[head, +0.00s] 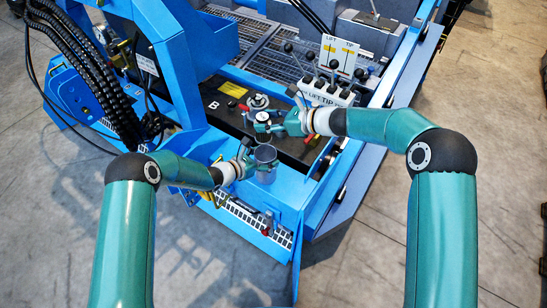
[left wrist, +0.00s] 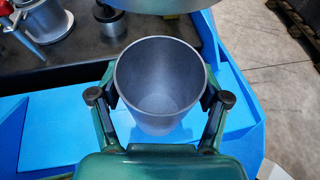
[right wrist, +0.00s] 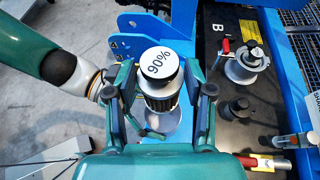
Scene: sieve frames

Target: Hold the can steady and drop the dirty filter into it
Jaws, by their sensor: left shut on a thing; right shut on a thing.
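The can (head: 266,166) is a grey, open-topped cup. My left gripper (head: 250,162) is shut around its sides and holds it upright above the blue deck. In the left wrist view the can (left wrist: 158,85) looks empty, with a finger on each side. My right gripper (head: 265,124) is shut on the dirty filter. In the right wrist view the filter (right wrist: 158,63) has a white top marked 90% and a dark ribbed body, between the two fingers. Part of the can (right wrist: 167,122) shows below the filter.
A black panel (right wrist: 222,45) marked B carries a metal fitting (right wrist: 247,62) with a red lever and a black knob (right wrist: 238,107). Control levers with LIFT and TIP signs (head: 333,57) stand behind my right gripper. Blue machine walls (head: 318,195) lie around the can.

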